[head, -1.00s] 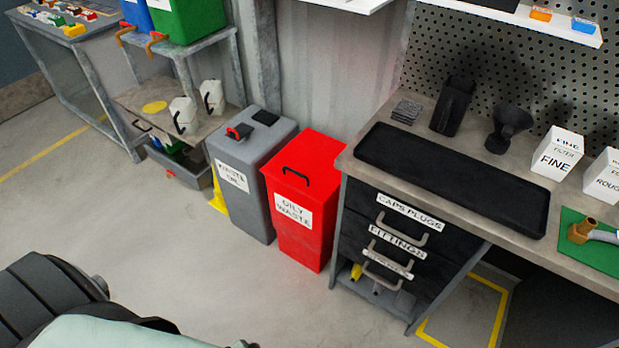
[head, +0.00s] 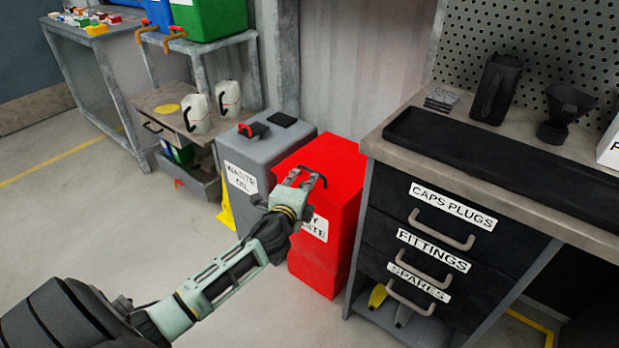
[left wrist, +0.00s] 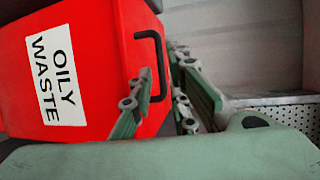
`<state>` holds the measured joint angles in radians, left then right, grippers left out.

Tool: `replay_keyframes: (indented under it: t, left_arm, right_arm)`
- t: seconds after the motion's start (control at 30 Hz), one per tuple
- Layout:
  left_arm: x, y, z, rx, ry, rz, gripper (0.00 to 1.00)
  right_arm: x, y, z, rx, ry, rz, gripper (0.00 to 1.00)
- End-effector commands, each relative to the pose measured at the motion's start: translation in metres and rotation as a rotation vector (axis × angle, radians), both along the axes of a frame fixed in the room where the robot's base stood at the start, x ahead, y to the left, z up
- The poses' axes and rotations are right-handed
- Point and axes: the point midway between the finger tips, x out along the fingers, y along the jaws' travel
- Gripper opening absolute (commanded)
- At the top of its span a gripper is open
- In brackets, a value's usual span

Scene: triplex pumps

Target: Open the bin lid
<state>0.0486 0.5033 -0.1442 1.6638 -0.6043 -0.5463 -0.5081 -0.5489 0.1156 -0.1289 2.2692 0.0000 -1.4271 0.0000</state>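The red oily waste bin (head: 334,218) stands closed between the grey waste oil bin and the workbench. Its lid (head: 335,160) is flat and down, with a black handle (head: 318,174) on top. In the left wrist view the red bin (left wrist: 100,35) fills the left side, and its black handle (left wrist: 157,50) shows close to my fingers. My left gripper (head: 302,180) is open and empty at the front of the lid, by the handle. My right gripper is not in view.
The grey waste oil bin (head: 260,165) stands close on the left. The bench (head: 460,175) with black drawers (head: 440,240) stands close on the right. A shelf rack (head: 195,75) holds white jugs (head: 228,97). The floor (head: 100,230) at left is clear.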

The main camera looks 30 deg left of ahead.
Motion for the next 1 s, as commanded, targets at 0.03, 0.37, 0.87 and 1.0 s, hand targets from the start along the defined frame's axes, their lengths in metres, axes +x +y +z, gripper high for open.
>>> replay_keyframes:
  t: [0.03, 0.37, 0.87, 1.0]
  left_arm:
    - [0.005, 0.002, -0.001, 0.003, -0.002, 0.0, 0.16]
    - [0.05, 0.017, -0.01, 0.0, -0.001, 0.002, 0.16]
    - [0.069, 0.023, -0.013, -0.002, 0.0, -0.001, 0.16]
    - [0.069, 0.023, -0.014, -0.002, 0.0, -0.001, 0.07]
  right_arm:
    - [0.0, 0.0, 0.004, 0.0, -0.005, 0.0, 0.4]
    - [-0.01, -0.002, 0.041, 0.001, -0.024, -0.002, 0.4]
    - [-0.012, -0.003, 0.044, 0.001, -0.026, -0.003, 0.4]
    - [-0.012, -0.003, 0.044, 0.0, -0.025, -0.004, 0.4]
